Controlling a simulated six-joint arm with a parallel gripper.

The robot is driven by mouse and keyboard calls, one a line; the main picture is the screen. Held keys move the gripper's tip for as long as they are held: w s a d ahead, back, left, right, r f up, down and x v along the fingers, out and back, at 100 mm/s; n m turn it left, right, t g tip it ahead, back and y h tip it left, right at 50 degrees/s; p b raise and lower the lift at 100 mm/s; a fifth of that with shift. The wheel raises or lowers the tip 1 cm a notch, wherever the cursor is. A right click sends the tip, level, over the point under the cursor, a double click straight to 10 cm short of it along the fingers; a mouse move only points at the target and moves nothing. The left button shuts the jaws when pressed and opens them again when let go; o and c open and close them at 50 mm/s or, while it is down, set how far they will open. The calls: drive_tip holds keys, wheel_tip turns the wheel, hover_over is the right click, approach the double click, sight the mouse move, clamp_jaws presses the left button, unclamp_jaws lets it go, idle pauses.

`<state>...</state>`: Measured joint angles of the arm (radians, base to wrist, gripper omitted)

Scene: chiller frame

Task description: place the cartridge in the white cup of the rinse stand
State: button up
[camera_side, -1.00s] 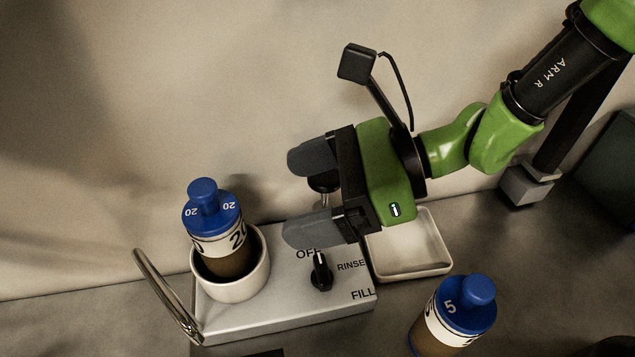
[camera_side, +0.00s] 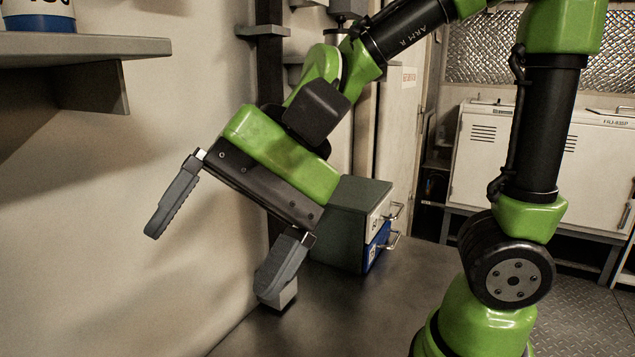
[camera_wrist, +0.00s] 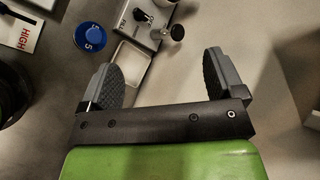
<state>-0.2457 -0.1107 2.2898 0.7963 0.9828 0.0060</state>
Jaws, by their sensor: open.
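My gripper (camera_side: 213,268) is open and empty, with its fingers wide apart, in front of the pale wall in the side view. It also shows in the wrist view (camera_wrist: 161,60). The rinse stand (camera_wrist: 126,22) is partly in the wrist view at the top, cut by the frame edge. Its black knob (camera_wrist: 141,15) and a metal fitting show. The white cup and whatever is in it are outside both current views. A blue-capped cartridge marked 5 (camera_wrist: 90,38) stands left of the stand, seen from above, apart from my fingers.
A white tray (camera_wrist: 131,64) lies beside the stand. A card reading HIGH (camera_wrist: 20,30) and a dark round object (camera_wrist: 10,95) are at left. A grey box (camera_side: 345,215) stands behind my gripper. A wall shelf (camera_side: 60,47) bears a blue-and-white container (camera_side: 38,12).

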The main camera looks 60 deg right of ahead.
drive_tip(key=s+d+n+t+h, duration=0.2)
drive_tip(key=d+h, duration=0.1)
drive_tip(key=d, duration=0.3)
drive_tip(key=s+d+r+n+t+h, duration=0.1)
drive_tip(key=s+d+n+t+h, duration=0.1)
drive_tip(key=d, duration=0.5)
drive_tip(key=shift+s+d+t+h, duration=0.25)
drive_tip(key=shift+s+t+h, duration=0.25)
drive_tip(key=shift+s+h, duration=0.45)
drive_tip(key=shift+w, duration=0.15)
idle(0.7)
